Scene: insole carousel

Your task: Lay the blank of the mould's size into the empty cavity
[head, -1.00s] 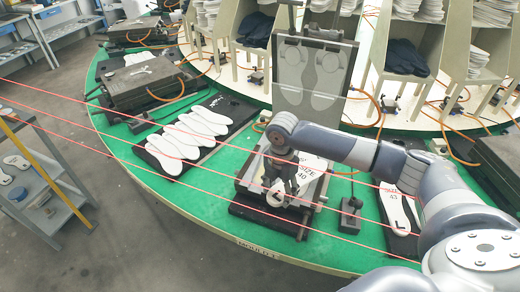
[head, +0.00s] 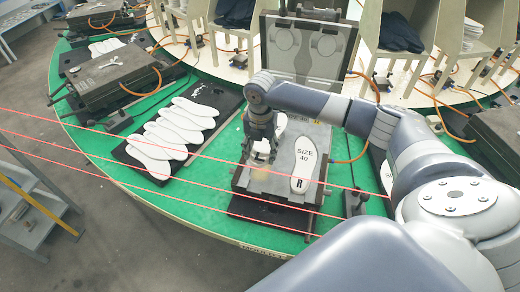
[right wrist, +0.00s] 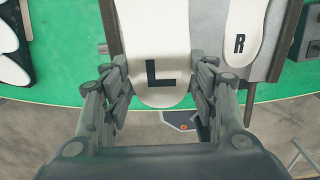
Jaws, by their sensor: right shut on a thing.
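The open mould (head: 279,186) lies on the green carousel with its lid (head: 300,62) standing upright behind. A white blank marked "SIZE 40 R" (head: 304,165) lies in the right side of the mould. My right gripper (head: 262,150) is over the left side. In the right wrist view its fingers (right wrist: 160,92) are shut on the heel end of a white blank marked "L" (right wrist: 162,40). This blank lines up beside the R blank (right wrist: 242,32). I cannot tell whether it touches the cavity floor. My left gripper is not in view.
A dark board (head: 131,152) with several white blanks lies left of the mould. Another white blank (head: 386,176) shows partly behind my right arm. A dark closed mould (head: 112,76) and racks of stacked goods (head: 405,30) stand farther back. Red lines cross the front.

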